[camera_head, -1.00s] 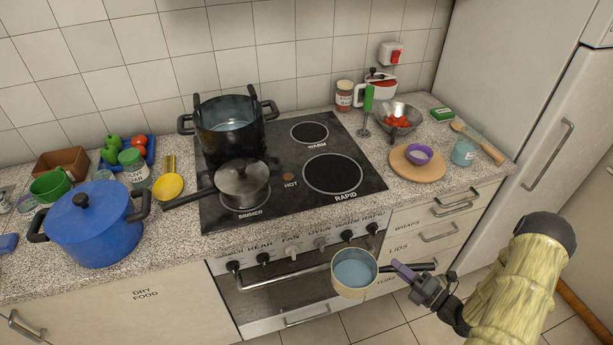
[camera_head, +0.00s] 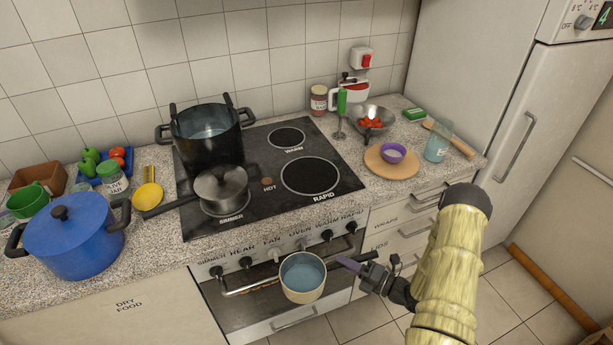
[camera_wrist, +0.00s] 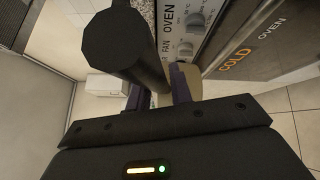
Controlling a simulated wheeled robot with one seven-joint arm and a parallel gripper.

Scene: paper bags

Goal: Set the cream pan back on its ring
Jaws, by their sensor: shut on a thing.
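The cream pan (camera_head: 303,293), with blue liquid inside, is upright in front of the oven door, below hob height. My gripper (camera_head: 362,266) is shut on its dark handle, to the right of the pan. In the wrist view the handle (camera_wrist: 125,50) runs large between my fingers (camera_wrist: 158,92), and a little of the cream side shows beyond. On the hob, the RAPID ring (camera_head: 310,176) and the WARM ring (camera_head: 287,138) are bare. A grey lidded pan (camera_head: 221,186) stands on the SIMMER ring, and a tall black pot (camera_head: 209,145) stands behind it.
A red-brown HOT marker (camera_head: 267,183) lies between the front rings. The knobs (camera_head: 326,236) and oven rail (camera_head: 240,290) are close to the pan. Right of the hob are a round board (camera_head: 391,168) with a purple bowl, and a steel bowl (camera_head: 371,117). A blue pot (camera_head: 72,240) stands left.

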